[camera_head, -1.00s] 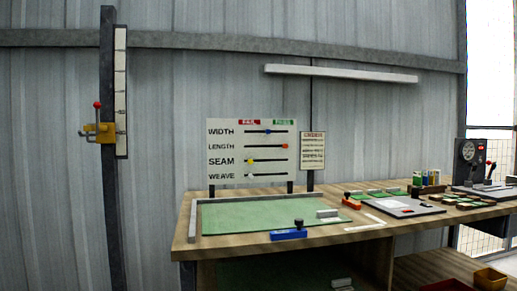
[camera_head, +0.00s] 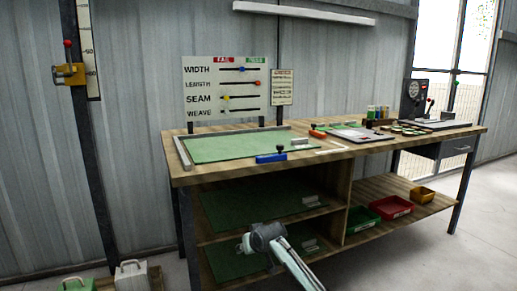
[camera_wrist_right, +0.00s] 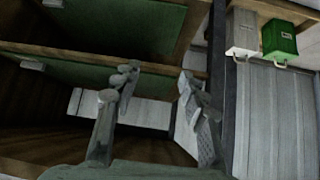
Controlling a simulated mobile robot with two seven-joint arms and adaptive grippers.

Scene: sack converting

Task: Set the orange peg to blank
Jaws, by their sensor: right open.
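The orange peg (camera_head: 257,83) sits at the right end of the LENGTH row on the white board (camera_head: 200,90), under the green PASS side. A blue peg (camera_head: 242,70) is on the WIDTH row and a yellow peg (camera_head: 226,98) on the SEAM row. The word blank is not readable on the board. My right gripper (camera_wrist_right: 157,82) is open and empty in the right wrist view, below bench level. Part of my right arm shows low in front of the bench in the head view, well apart from the board. My left gripper is out of view.
The workbench (camera_head: 345,152) has a green mat (camera_head: 235,147) in front of the board, with a blue-based tool (camera_head: 271,158) on its front edge. Shelves (camera_head: 375,222) below hold red, green and yellow bins. A gauge post (camera_head: 78,110) stands left. Floor is clear at right.

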